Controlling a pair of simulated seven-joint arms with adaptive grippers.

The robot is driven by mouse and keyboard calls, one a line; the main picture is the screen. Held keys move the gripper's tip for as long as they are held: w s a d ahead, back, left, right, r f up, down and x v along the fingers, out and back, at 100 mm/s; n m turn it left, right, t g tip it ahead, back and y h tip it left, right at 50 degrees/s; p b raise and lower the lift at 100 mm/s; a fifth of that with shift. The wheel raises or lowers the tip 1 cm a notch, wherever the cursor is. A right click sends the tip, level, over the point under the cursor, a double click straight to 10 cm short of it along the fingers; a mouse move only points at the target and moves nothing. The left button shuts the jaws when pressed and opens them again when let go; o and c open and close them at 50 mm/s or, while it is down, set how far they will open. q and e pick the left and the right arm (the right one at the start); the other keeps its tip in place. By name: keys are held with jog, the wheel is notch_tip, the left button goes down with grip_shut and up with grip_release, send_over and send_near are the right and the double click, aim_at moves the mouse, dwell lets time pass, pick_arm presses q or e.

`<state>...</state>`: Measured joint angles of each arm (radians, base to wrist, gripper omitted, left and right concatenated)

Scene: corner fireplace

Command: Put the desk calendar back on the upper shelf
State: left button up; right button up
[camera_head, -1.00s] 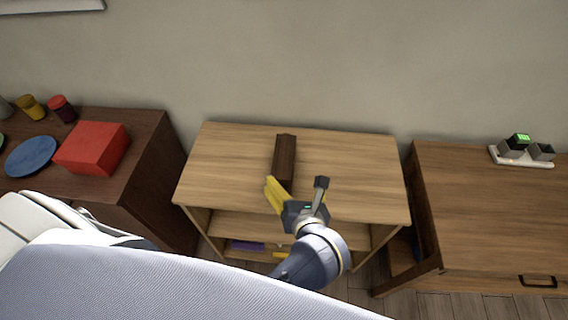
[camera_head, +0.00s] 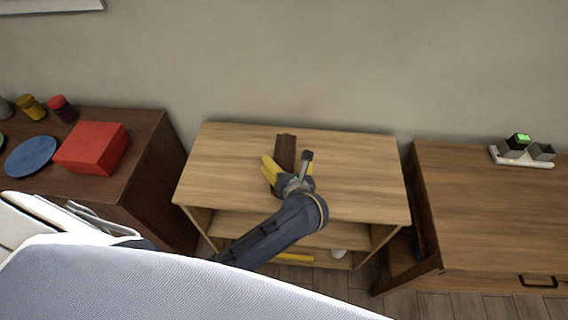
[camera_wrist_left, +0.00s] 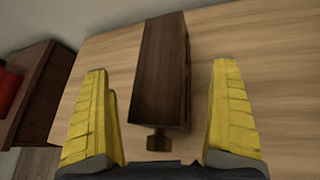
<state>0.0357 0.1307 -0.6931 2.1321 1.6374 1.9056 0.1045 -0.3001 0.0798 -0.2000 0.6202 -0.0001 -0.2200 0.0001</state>
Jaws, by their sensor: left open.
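A long dark brown wooden piece (camera_head: 286,147) lies on the top board of the light wood shelf unit (camera_head: 350,170); it may be the desk calendar, but I cannot tell for sure. In the left wrist view the piece (camera_wrist_left: 160,65) has a small knob at its near end. My left gripper (camera_head: 288,168) is open over its near end. Its yellow fingers stand on either side, with gaps to the piece in the wrist view. The near end is hidden by the gripper in the head view. My right gripper is not in view.
The shelf unit's lower level holds a yellow strip (camera_head: 295,257) and a small white item (camera_head: 338,252). A dark cabinet at left carries a red box (camera_head: 92,148) and a blue plate (camera_head: 31,156). A wooden cabinet (camera_head: 490,200) stands at right. The top board is clear around the brown piece.

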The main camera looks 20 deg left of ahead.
aim_at(285, 160)
pick_arm(q)
jog(key=shift+x, duration=2.25)
jog(key=shift+f, duration=0.1)
jog(key=c, duration=1.7)
